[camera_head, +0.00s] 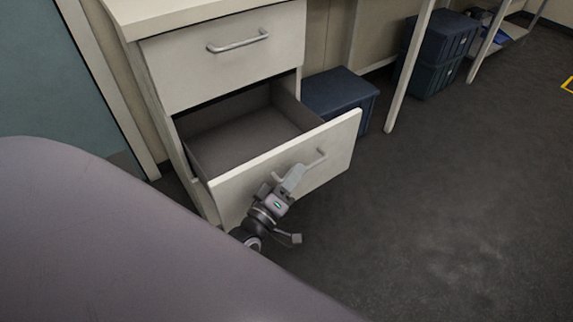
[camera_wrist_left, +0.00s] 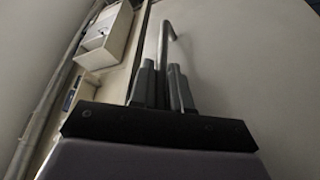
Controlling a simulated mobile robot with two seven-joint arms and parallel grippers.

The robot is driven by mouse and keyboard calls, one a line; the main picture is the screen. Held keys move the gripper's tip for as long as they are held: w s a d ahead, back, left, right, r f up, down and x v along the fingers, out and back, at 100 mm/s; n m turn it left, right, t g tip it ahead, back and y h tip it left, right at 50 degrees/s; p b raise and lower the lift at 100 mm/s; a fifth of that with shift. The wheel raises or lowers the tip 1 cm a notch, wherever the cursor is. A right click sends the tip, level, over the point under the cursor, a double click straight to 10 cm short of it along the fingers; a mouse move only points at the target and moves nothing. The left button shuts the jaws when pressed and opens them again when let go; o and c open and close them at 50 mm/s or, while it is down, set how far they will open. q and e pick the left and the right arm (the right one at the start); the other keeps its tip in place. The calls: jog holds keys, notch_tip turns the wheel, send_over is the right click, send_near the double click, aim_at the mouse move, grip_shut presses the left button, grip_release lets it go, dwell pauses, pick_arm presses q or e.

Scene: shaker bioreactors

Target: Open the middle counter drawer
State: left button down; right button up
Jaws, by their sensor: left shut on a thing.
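The counter drawer (camera_head: 232,190) below the top one is pulled well out, and its empty grey inside shows in the head view. My left gripper (camera_head: 292,180) is at its front and shut on the drawer's bar handle (camera_head: 318,160). In the left wrist view the fingers (camera_wrist_left: 162,84) close around one end of the handle (camera_wrist_left: 166,40), against the pale drawer front (camera_wrist_left: 250,60). The upper drawer (camera_head: 225,60), with its own bar handle (camera_head: 238,42), is closed. My right gripper does not show.
A dark blue bin (camera_head: 340,92) stands on the floor just behind the open drawer. More blue bins (camera_head: 440,50) sit under the counter, beyond a pale leg (camera_head: 408,65). The dark floor (camera_head: 450,200) on the right is clear.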

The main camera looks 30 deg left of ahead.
pick_arm(q)
jog(key=d, duration=0.1)
jog(key=s+d, duration=0.1)
jog(key=d, duration=0.1)
jog(key=shift+s+d+p, duration=0.3)
jog(key=shift+p, duration=0.05)
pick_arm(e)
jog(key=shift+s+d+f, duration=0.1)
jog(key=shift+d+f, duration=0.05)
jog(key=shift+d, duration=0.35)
pick_arm(q)
jog(key=c, duration=1.4)
grip_release()
jog(key=shift+c, duration=0.2)
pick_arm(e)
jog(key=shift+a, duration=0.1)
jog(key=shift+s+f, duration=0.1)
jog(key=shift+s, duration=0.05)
